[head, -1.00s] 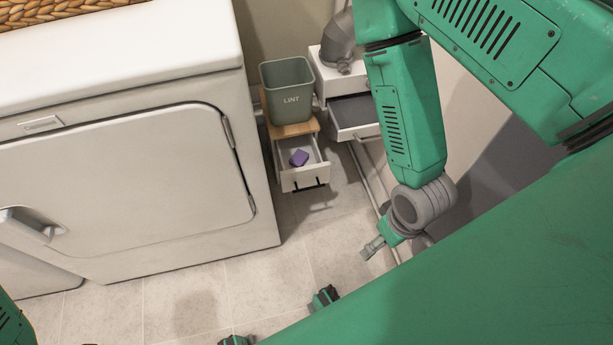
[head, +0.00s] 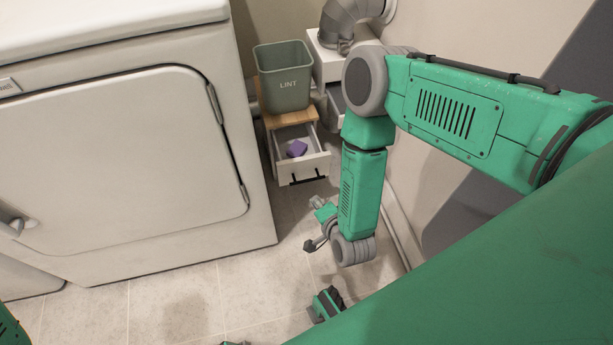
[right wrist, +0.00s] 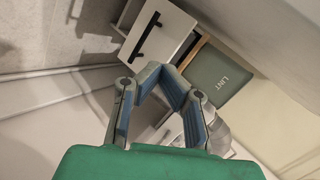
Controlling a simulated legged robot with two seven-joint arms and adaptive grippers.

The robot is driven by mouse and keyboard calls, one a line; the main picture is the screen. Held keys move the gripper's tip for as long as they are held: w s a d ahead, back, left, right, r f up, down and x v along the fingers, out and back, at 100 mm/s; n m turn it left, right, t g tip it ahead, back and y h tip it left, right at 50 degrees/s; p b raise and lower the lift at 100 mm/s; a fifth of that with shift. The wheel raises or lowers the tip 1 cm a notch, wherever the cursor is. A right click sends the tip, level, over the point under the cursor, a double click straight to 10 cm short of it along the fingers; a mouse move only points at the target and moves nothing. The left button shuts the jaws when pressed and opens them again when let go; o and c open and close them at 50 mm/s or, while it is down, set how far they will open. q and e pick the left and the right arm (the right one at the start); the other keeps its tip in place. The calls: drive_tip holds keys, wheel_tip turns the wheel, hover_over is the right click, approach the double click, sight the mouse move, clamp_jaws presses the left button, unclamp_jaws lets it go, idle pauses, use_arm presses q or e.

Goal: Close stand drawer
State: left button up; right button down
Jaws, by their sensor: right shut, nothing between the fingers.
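The small white stand (head: 268,155) with a wooden top stands beside the dryer. Its drawer (head: 302,178) is pulled open, with a black bar handle on the front and a purple object (head: 297,148) inside. My right gripper (head: 318,204) is shut and empty, low in front of the drawer and apart from its front. In the right wrist view, the shut fingers (right wrist: 164,72) form a loop close below the white drawer front (right wrist: 165,40) and its black handle. Any gap between them there is hard to judge.
A grey-green LINT bin (head: 283,80) sits on the stand. The white dryer (head: 130,180) is close on the left. A white unit (head: 325,62) with a grey duct (head: 345,22) stands behind my right arm.

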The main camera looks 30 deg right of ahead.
wheel_tip(320, 180, down, 2)
drive_tip(key=w+d+f+m+t+h+b, duration=0.1)
drive_tip(key=w+d+m+t+h, duration=0.1)
drive_tip(key=m, duration=0.2)
drive_tip(key=m+b, duration=0.1)
drive_tip(key=b, duration=0.5)
approach(305, 161)
drive_tip(key=shift+t, duration=0.3)
drive_tip(key=x, duration=0.3)
drive_tip(key=f+x, duration=0.1)
drive_tip(key=x, duration=0.2)
drive_tip(key=shift+w+f, duration=0.15)
drive_tip(key=shift+w+d, duration=0.1)
drive_tip(key=shift+w, duration=0.5)
use_arm(q)
wheel_tip(305, 161, down, 8)
drive_tip(key=shift+f, duration=0.2)
